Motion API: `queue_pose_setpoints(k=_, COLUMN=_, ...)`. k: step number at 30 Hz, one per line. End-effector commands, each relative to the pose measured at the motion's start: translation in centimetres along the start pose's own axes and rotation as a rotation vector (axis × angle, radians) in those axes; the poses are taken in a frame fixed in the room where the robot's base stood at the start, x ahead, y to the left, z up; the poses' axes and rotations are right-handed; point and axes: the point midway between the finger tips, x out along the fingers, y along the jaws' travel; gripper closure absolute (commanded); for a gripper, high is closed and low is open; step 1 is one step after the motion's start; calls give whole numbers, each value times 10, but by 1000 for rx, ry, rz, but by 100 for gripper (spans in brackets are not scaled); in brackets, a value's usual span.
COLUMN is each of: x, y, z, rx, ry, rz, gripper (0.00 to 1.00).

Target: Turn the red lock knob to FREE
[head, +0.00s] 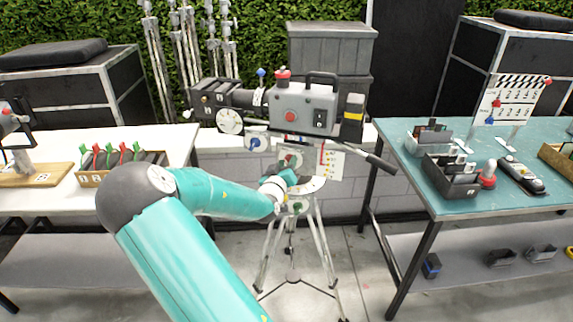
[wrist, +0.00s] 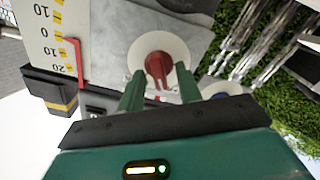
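The red lock knob (wrist: 157,66) sits on a round white dial on a grey plate in the wrist view. Its bar points down in that picture, toward my gripper. My gripper (wrist: 159,79) has its two green fingers apart, one on each side of the knob's bar, with nothing clamped. I cannot tell how deep the fingertips reach around the knob. In the head view my gripper (head: 287,178) is below the camera, at the tripod head, and mostly covers the knob's plate (head: 290,153). The FREE marking is not readable.
The film camera (head: 300,105) stands on a tripod (head: 292,245). A blue knob (head: 255,142) is left of the plate and a white scale panel (head: 331,160) right of it. A black pan handle (head: 380,165) sticks out right. Tables stand on both sides.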

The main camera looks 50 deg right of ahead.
Motion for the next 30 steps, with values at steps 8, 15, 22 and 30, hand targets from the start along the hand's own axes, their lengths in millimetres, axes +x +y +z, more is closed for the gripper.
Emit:
queue_pose_setpoints(k=8, x=-2, y=0, z=-1, rx=1, ry=1, rz=0, gripper=65)
queue_pose_setpoints(k=15, x=-35, y=-1, z=-2, rx=2, ry=2, rz=-2, gripper=65)
queue_pose_setpoints(k=22, x=-87, y=-1, z=-1, rx=2, ry=1, rz=-4, gripper=65)
queue_pose_setpoints(k=30, x=-131, y=0, z=0, rx=2, ry=0, rz=-1, gripper=65)
